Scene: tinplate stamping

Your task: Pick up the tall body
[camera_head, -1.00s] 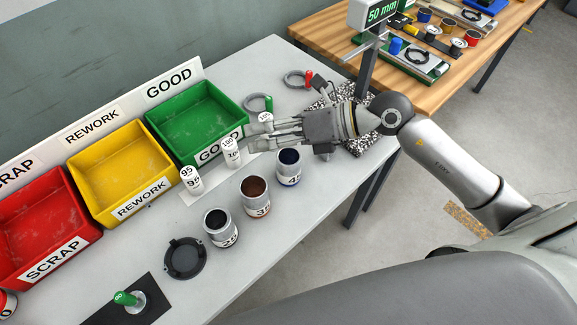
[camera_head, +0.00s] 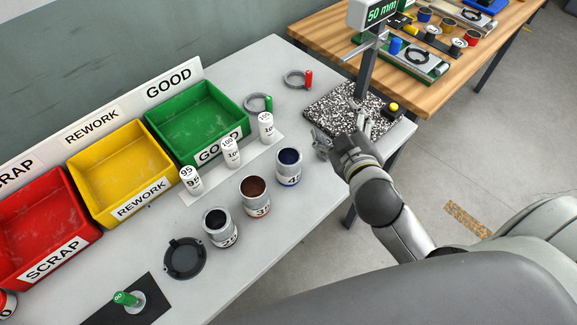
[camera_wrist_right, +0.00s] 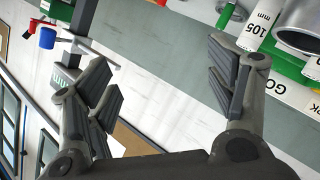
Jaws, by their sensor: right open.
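Three metal can bodies stand in a row on the grey table in the head view: one with a blue inside (camera_head: 289,167), one with a brown inside (camera_head: 255,196), one with a dark inside (camera_head: 220,228). I cannot tell for sure which is the tall body. My right gripper (camera_head: 338,137) is open and empty, right of the blue-inside can and in front of the speckled plate. In the right wrist view its fingers (camera_wrist_right: 160,78) are wide apart with nothing between; part of a metal can (camera_wrist_right: 302,28) shows at upper right. My left gripper is not in view.
White cylinders marked 95 (camera_head: 191,180), 100 (camera_head: 231,154) and another (camera_head: 266,128) stand behind the cans. Green (camera_head: 238,134), yellow (camera_head: 126,206) and red (camera_head: 62,259) bins line the back. A height stand rises from a speckled plate (camera_head: 330,100). A dark lid (camera_head: 185,258) lies in front.

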